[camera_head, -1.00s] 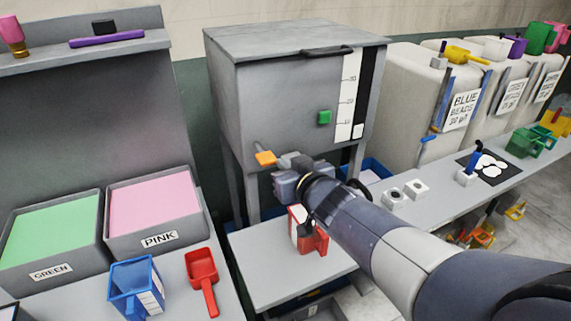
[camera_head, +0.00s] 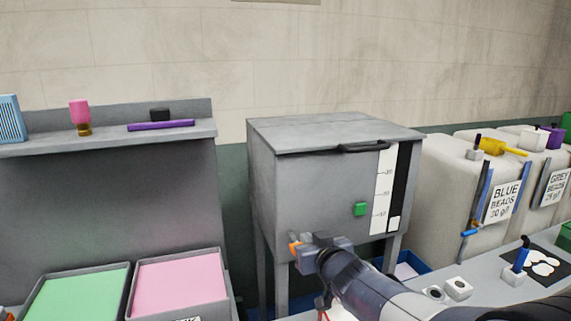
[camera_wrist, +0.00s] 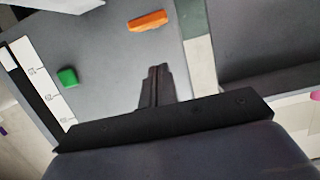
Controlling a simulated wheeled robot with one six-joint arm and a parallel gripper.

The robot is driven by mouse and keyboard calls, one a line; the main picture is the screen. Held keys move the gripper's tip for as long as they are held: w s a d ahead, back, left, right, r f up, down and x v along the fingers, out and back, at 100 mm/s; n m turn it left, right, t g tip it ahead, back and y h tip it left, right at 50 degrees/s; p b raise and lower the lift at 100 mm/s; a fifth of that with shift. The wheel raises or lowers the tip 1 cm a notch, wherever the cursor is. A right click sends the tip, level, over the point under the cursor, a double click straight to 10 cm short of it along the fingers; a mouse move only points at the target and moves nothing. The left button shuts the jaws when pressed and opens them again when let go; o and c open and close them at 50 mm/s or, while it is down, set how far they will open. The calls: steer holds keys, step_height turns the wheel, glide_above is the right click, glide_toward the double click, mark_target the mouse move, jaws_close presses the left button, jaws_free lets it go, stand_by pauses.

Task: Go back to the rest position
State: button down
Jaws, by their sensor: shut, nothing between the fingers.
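My gripper (camera_head: 312,245) is in front of the lower part of a grey cabinet-like press (camera_head: 300,165). Its fingers are together and empty in the wrist view (camera_wrist: 156,72). An orange handle (camera_wrist: 147,20) on the press front lies just beyond the fingertips in the wrist view, apart from them. In the head view only a bit of this orange handle (camera_head: 294,248) shows beside my gripper. A green button (camera_head: 361,209) and a white scale strip (camera_head: 383,190) are on the press front.
A green-filled bin (camera_head: 78,293) and a pink-filled bin (camera_head: 180,283) stand at left below a shelf (camera_head: 100,138). Bead containers, one labelled BLUE BEADS (camera_head: 503,203), stand at right. A bench (camera_head: 490,292) with small switches runs along the lower right.

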steer(key=v, duration=0.2)
steer(key=r+p+v, duration=0.1)
steer(key=v, duration=0.2)
steer(key=shift+a, duration=0.15)
stand_by(0.4)
